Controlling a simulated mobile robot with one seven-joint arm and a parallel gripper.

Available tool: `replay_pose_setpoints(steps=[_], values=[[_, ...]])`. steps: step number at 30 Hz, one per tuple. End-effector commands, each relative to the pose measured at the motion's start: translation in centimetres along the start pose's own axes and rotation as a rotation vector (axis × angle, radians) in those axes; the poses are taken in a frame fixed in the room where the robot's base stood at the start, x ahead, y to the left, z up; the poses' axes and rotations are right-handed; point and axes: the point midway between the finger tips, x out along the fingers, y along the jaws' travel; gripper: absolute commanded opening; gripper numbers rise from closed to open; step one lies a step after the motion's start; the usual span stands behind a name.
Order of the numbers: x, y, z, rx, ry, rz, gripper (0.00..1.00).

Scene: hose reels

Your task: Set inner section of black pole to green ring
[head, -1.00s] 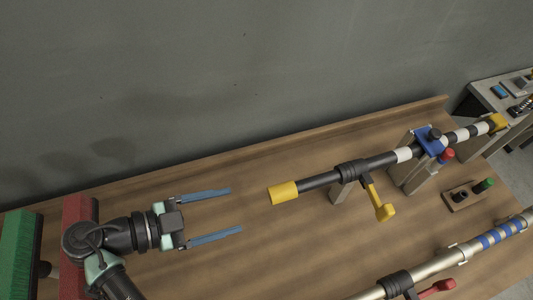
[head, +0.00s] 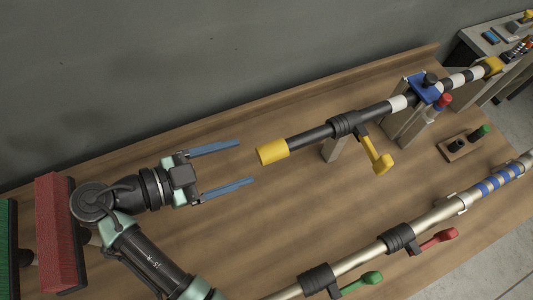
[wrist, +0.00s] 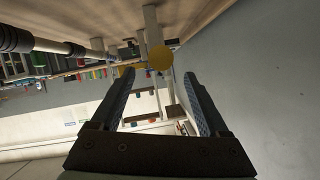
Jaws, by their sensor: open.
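The black pole (head: 310,139) lies along the far side of the bench on stands. It has a yellow end cap (head: 272,152), a black clamp with a yellow lever (head: 378,155), and black and white bands towards its far end. I cannot make out a green ring on it. My gripper (head: 247,162) is open and empty, its blue fingers pointing at the cap, with the tips just short of it. In the wrist view the cap is a round yellow disc (wrist: 160,57) ahead, between and slightly above the fingertips.
A silver pole (head: 357,257) with red (head: 438,239) and green (head: 362,283) levers runs along the near side. A blue holder with knobs (head: 423,90) grips the black pole. A small block (head: 465,145) bears black and green knobs. Red and green brushes (head: 57,235) stand at left.

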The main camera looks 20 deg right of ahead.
Motion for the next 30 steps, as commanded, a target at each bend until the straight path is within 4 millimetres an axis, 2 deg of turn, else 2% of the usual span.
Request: replay_pose_setpoints(steps=[6,12,16,24,26,30], values=[[4.3,0.1,-0.3,-0.003,0.002,0.005,0.78],[7.0,0.0,-0.2,-0.002,0.001,0.003,0.78],[7.7,0.0,-0.1,-0.002,0.000,0.001,0.78],[7.9,0.0,0.0,-0.001,0.000,0.000,0.78],[7.8,0.0,0.0,0.000,0.000,0.000,0.71],[7.8,0.0,0.0,0.000,0.000,0.000,0.46]])
